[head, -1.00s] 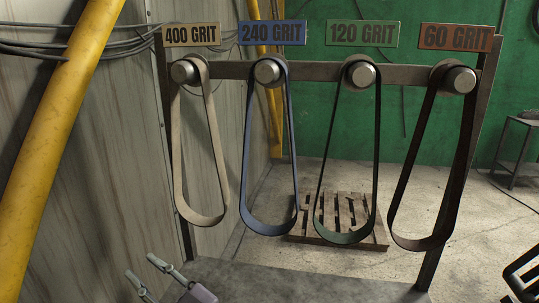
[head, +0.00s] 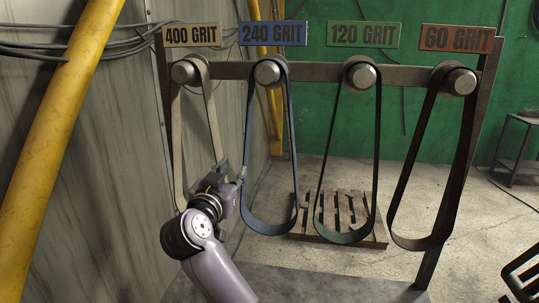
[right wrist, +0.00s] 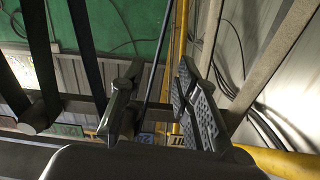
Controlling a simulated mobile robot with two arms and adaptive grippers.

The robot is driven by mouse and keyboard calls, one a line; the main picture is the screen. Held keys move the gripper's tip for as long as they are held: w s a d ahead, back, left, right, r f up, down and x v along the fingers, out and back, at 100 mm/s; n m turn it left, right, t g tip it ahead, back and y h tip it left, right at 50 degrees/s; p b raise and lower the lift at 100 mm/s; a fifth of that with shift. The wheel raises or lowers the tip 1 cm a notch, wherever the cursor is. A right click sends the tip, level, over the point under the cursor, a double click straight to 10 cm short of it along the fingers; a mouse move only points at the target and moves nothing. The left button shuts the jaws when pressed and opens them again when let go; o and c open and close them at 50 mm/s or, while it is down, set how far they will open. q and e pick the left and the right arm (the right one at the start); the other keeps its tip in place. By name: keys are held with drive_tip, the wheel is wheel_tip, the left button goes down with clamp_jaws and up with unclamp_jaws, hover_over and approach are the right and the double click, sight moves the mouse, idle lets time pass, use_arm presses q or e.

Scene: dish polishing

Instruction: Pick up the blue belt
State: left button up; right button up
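The blue belt (head: 291,150) hangs as a long loop from its peg under the blue 240 GRIT sign (head: 273,33). My right gripper (head: 231,171) is raised at the left strand of this belt, between it and the beige belt (head: 213,125). In the right wrist view its two fingers (right wrist: 157,85) are apart. A thin dark strand (right wrist: 162,60), seen nearly edge-on and apparently the blue belt, runs through the gap between them. I cannot tell whether either finger touches it. My left gripper is not in view.
The green belt (head: 377,150) and the dark 60 grit belt (head: 466,150) hang farther right on the same rack bar (head: 315,71). A wooden pallet (head: 350,212) lies on the floor behind. A yellow pipe (head: 62,130) and a wall are at left.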

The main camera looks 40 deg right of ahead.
drive_tip(key=p, duration=0.2)
approach(248, 149)
drive_tip(key=x, duration=0.6)
drive_tip(key=p+x, duration=0.1)
drive_tip(key=x, duration=0.2)
drive_tip(key=shift+w+a+f, duration=0.15)
drive_tip(key=shift+f, duration=0.1)
drive_tip(key=shift+w+d+f, duration=0.1)
drive_tip(key=shift+w+d, duration=0.1)
drive_tip(key=shift+d, duration=0.05)
drive_tip(key=shift+a, duration=0.1)
drive_tip(key=shift+c, duration=0.3)
drive_tip(key=shift+c, duration=0.7)
clamp_jaws()
